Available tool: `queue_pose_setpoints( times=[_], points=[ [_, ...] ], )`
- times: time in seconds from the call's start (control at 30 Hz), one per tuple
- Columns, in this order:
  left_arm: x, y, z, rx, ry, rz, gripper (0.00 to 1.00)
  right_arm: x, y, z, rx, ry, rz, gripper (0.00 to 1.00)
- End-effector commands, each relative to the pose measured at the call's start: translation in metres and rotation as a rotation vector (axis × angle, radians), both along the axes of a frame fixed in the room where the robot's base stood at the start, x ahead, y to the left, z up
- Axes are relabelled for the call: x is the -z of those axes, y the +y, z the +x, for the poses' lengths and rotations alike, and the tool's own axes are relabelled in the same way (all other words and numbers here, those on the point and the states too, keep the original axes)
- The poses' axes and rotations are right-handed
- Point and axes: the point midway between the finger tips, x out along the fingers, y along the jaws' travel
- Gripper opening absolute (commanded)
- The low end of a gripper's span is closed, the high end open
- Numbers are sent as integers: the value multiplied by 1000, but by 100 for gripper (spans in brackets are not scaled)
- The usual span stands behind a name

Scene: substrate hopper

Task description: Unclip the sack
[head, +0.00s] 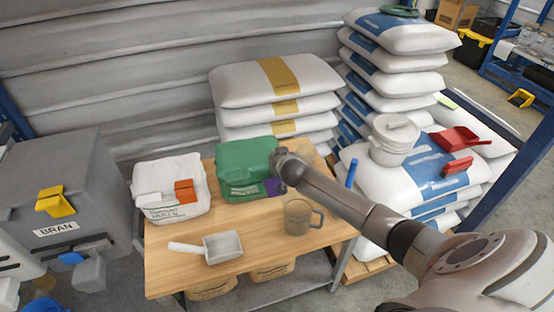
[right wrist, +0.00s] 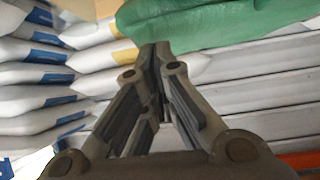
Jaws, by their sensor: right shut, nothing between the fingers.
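A green sack (head: 243,165) stands on the wooden table (head: 165,268), its top folded over. A purple piece (head: 273,187), perhaps its clip, shows at its right side, partly behind my right gripper. A white sack (head: 168,180) with an orange clip (head: 185,191) on its front stands to the left. My right gripper (head: 278,158) is at the green sack's upper right edge, shut and empty. In the right wrist view its closed fingers (right wrist: 155,50) overlap the edge of the green sack (right wrist: 220,22); I cannot tell whether they touch it.
A metal scoop (head: 222,247) and a clear jug (head: 297,217) stand on the table's front half. A grey BRAN hopper (head: 60,185) is at the left. Stacked white sacks (head: 235,88) stand behind. A lidded bucket (head: 393,140) and a red scoop (head: 455,140) rest on sacks at right.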

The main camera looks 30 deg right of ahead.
Motion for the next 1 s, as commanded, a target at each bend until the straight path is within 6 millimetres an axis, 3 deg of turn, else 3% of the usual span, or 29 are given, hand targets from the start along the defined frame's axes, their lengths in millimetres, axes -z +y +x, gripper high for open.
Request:
queue_pose_setpoints(
  times=[0.17, 0.53, 0.67, 0.9, 1.0],
  points=[
    [8, 1, -7, 0, 11, 1, 40, 5, -2, 7, 0, 0, 1, 0],
    [6, 1, -7, -1, 12, 1, 40, 3, -3, 8, 0, 0, 1, 0],
    [-1, 1, -7, -1, 11, 1, 40, -6, -5, 10, 0, -2, 2, 0],
    [-29, 0, -6, -1, 10, 1, 40, -39, -14, 17, 2, -1, 2, 0],
    [-21, 1, -5, -1, 8, 2, 40, -29, -9, 5, -3, 3, 3, 0]
  ],
)
